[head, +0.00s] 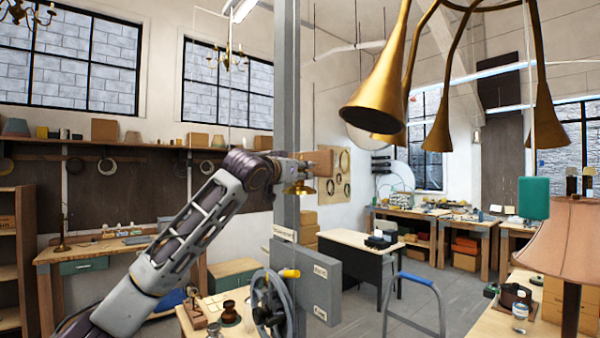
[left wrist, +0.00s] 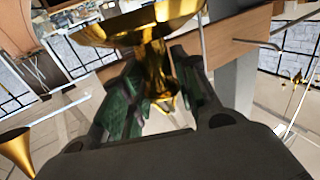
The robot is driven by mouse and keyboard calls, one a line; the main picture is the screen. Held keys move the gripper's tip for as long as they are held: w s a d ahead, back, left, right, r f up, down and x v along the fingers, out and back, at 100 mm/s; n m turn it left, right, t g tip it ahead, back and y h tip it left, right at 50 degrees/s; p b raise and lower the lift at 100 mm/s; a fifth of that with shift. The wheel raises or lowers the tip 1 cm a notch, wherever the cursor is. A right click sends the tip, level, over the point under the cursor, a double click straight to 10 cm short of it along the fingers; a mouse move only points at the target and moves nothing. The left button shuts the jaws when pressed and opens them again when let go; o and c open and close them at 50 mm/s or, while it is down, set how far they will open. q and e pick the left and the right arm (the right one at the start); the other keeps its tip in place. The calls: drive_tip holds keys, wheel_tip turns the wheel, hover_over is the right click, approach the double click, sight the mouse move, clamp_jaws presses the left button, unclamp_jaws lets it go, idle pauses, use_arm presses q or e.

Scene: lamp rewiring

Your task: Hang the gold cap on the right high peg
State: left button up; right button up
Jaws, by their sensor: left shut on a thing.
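My left gripper (head: 298,178) is raised beside a grey post and is shut on the gold cap (head: 302,189). In the left wrist view the gripper (left wrist: 158,82) grips the narrow stem of the cap (left wrist: 142,24), whose wide shiny dish lies beyond the fingers. A wooden board (head: 322,158) on the post is just behind the gripper, partly hidden by it. In the left wrist view the board (left wrist: 232,24) shows a thin metal peg (left wrist: 262,44) clear of the cap. I cannot tell which peg this is. My right gripper is out of view.
The grey post (head: 287,70) rises close beside the gripper. Large gold lamp horns (head: 376,98) hang at the upper right. Below are a spoked wheel (head: 268,302) and a grey box (head: 320,285). A pink lampshade (head: 560,235) stands at the right.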

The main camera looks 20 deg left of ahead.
use_arm(q)
drive_tip(key=shift+f+b, duration=0.35)
drive_tip(key=shift+f, duration=0.35)
idle(0.3)
idle(0.4)
drive_tip(key=o, duration=1.1)
drive_tip(key=shift+v, duration=5.95)
